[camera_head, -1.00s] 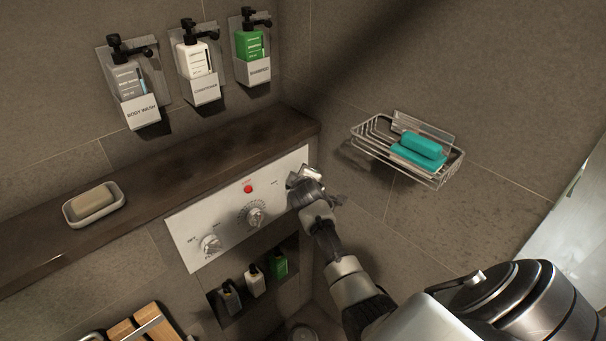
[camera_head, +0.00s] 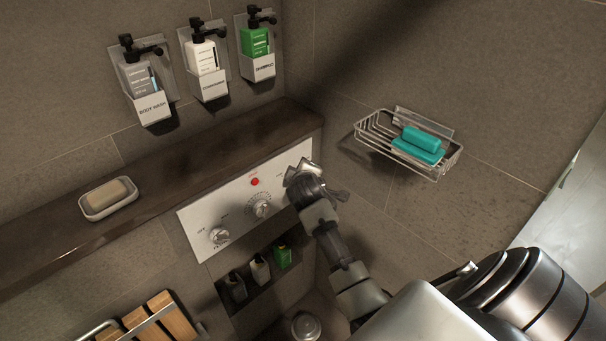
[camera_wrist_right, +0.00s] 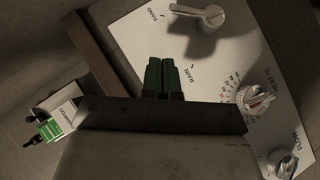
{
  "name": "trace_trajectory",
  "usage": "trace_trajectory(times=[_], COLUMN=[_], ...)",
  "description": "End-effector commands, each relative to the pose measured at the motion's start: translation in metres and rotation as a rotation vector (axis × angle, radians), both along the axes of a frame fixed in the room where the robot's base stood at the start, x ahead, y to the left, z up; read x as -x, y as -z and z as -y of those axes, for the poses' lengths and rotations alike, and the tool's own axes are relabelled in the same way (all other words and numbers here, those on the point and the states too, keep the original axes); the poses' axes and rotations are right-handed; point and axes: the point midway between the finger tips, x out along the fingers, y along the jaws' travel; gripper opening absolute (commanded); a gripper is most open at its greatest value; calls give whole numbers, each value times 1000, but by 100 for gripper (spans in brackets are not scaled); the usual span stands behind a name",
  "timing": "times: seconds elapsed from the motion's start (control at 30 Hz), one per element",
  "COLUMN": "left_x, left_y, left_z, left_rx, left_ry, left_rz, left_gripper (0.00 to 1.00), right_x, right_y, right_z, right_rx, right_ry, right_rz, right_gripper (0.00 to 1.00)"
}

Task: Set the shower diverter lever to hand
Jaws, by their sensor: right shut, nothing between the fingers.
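The white control panel (camera_wrist_right: 150,50) fills the right wrist view, and it also shows in the head view (camera_head: 230,207). The diverter lever (camera_wrist_right: 207,16) is a pale metal knob with an arm at the panel's top. Its arm points left, toward the word HAND; the word RAIN is printed lower down. My right gripper (camera_wrist_right: 161,75) is shut with nothing in it. Its dark green fingertips are together, left of and below the lever, apart from it in the picture. In the head view it is at the panel's right end, largely covering the lever area. My left gripper is not in view.
The temperature dial (camera_head: 262,208) and flow knob (camera_head: 219,235) are left of the gripper. A dark ledge (camera_head: 190,160) with a soap dish (camera_head: 110,205) runs above the panel. A wire basket (camera_head: 372,142) with teal soap hangs on the right wall. A niche below holds small bottles.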

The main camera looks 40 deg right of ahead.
Motion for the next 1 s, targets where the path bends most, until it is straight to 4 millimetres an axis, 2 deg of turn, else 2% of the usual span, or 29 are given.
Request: trace_trajectory(times=[0.1, 0.33, 1.0], left_x=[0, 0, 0], left_y=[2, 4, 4], left_z=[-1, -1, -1], left_rx=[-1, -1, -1], left_ry=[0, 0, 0], left_rz=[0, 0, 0], left_gripper=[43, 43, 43], right_x=[15, 31, 34], right_y=[-8, -19, -21], right_z=[-11, -22, -23], right_rx=[-1, 0, -1], right_ry=[-2, -2, -1], right_rz=[1, 0, 0], right_gripper=[0, 0, 0])
